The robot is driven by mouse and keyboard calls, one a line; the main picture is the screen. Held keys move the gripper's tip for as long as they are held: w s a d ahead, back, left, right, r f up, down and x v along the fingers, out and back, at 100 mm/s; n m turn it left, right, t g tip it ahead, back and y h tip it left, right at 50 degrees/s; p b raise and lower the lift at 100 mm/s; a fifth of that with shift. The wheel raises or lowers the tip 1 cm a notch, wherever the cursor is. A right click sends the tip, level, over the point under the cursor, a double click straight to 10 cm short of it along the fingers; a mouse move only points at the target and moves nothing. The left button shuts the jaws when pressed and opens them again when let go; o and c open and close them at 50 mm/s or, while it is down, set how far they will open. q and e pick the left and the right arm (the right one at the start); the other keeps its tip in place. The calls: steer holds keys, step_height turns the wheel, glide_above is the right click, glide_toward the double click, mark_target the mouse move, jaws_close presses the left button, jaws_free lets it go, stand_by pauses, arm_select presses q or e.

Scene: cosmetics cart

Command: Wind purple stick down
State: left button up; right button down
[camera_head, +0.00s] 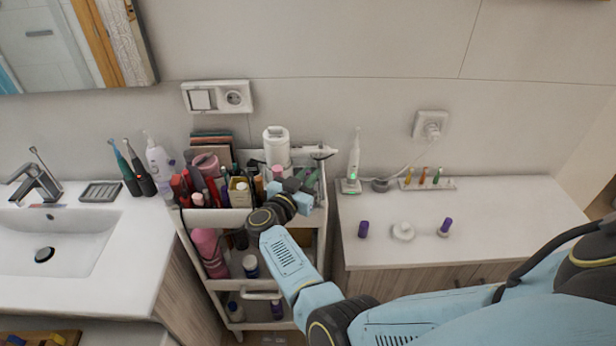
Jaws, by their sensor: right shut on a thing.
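Two small purple objects are on the white counter to the right of the cart. One is a short dark purple piece (363,229) standing upright. The other is a purple stick (447,223) with a paler lower end, slightly tilted. I cannot tell how far the stick is wound out. My right gripper (302,184) is over the right part of the cart's top tray, well left of both purple objects. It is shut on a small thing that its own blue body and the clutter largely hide. My left gripper is out of view.
The white cart (180,222) is crowded with bottles and tubes. A round white item (403,231) lies between the purple objects. A toothbrush on a charger (352,168) and a rack of coloured brush heads (428,184) stand behind. The counter's right side is clear.

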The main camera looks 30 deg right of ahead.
stand_by(0.3)
steer(key=c, duration=1.4)
jaws_free()
steer(key=p+v, duration=0.2)
steer(key=v, duration=0.5)
steer(key=shift+a, duration=0.25)
steer(key=shift+s, duration=0.1)
steer(key=shift+c, duration=0.2)
